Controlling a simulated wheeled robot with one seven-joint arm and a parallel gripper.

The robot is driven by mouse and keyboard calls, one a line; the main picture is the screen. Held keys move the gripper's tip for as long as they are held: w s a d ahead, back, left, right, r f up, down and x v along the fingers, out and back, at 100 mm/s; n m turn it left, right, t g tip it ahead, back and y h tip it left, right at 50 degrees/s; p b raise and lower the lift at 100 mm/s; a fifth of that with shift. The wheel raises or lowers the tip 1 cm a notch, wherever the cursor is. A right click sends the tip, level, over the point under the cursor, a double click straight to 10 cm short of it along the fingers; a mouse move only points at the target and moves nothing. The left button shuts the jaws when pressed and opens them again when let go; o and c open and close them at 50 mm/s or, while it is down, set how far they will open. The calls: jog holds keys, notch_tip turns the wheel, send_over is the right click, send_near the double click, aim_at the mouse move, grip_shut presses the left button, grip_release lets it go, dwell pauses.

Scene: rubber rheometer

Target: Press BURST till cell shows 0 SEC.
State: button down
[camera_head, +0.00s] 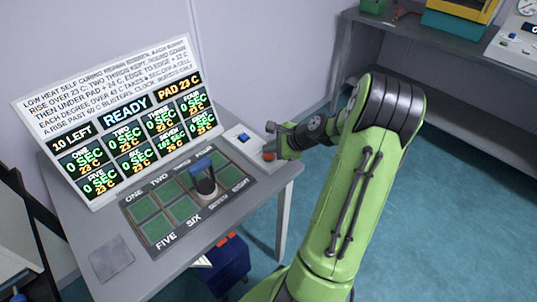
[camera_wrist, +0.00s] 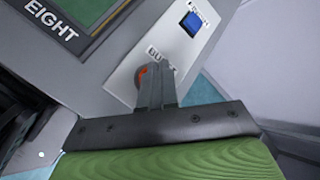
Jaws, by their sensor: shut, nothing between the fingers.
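The red BURST button (camera_wrist: 142,76) is on a white control panel (camera_wrist: 185,50) and is partly hidden by my fingers; it also shows in the head view (camera_head: 268,156). My gripper (camera_wrist: 157,68) is shut and empty, with its fingertips at the button; I cannot tell whether they press it. The display board (camera_head: 125,120) reads READY, 10 LEFT and PAD 23 C. Its cell SEVEN reads about 182 SEC and 26 C, while the other cells read 0 SEC. A dark piece with a blue top (camera_head: 203,179) stands on the pad of green cells (camera_head: 150,232), around SEVEN.
A blue button (camera_head: 244,137) sits on the same panel, behind the red one. A grey square (camera_head: 111,258) lies on the table's front left. A dark blue bin (camera_head: 229,262) stands under the table. A shelf (camera_head: 440,50) with equipment is at the back right.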

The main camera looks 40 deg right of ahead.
aim_at(271, 156)
jog(key=shift+s+f, duration=0.1)
jog(key=shift+f, duration=0.65)
dwell(1.1)
jog(key=shift+r, duration=0.1)
jog(key=shift+r+p, duration=0.85)
jog(key=shift+r, duration=0.1)
notch_tip(271, 156, up, 5)
jog(key=p, duration=0.5)
jog(key=shift+r, duration=0.15)
